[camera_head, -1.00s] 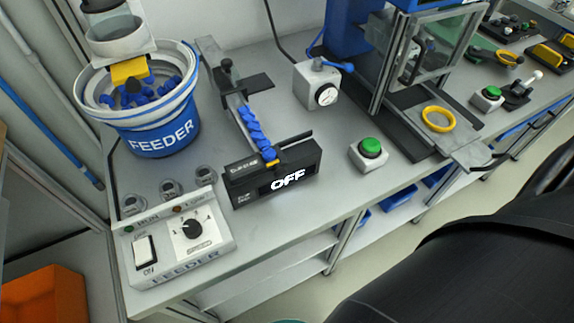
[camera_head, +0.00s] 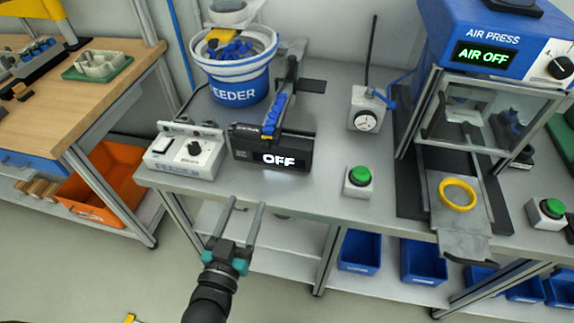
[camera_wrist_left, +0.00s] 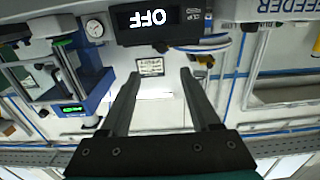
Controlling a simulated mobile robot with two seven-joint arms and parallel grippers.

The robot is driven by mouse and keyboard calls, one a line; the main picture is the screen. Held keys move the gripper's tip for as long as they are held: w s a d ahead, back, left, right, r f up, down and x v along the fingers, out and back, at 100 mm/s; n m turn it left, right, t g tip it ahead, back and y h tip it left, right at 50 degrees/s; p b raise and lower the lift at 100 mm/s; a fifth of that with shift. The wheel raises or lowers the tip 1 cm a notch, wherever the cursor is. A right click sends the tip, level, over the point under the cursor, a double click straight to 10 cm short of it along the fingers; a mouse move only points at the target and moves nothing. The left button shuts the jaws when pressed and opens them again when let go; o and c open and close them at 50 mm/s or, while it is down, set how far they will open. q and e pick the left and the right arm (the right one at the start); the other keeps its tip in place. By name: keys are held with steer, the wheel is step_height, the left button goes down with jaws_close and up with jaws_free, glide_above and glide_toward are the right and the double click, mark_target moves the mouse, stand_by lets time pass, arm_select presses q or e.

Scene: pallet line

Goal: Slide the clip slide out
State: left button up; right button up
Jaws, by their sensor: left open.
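The black clip unit (camera_head: 273,148) with a lit "OFF" display stands near the table's front edge. I cannot make out which part is the slide. My left gripper (camera_head: 247,204) is open and empty, in front of the table and below the unit, apart from it. In the left wrist view the open fingers (camera_wrist_left: 159,78) point toward the unit (camera_wrist_left: 160,22), which appears upside down. My right gripper is not in view.
The feeder bowl (camera_head: 238,85) stands behind, the feeder control box (camera_head: 187,152) left of the unit. A green button (camera_head: 359,178), a dial gauge box (camera_head: 366,112) and the air press (camera_head: 480,50) with a yellow ring (camera_head: 457,193) are to the right. Bare tabletop lies between unit and button.

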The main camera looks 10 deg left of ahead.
arm_select(q)
steer(key=b, duration=0.2)
glide_toward(265, 150)
steer(key=w, duration=0.8)
steer(key=shift+w+d+r, duration=0.1)
steer(key=shift+d+r, duration=0.05)
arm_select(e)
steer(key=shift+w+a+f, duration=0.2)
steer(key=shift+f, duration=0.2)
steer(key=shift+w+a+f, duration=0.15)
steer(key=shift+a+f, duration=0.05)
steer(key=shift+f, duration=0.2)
arm_select(q)
jaws_close()
stand_by(0.5)
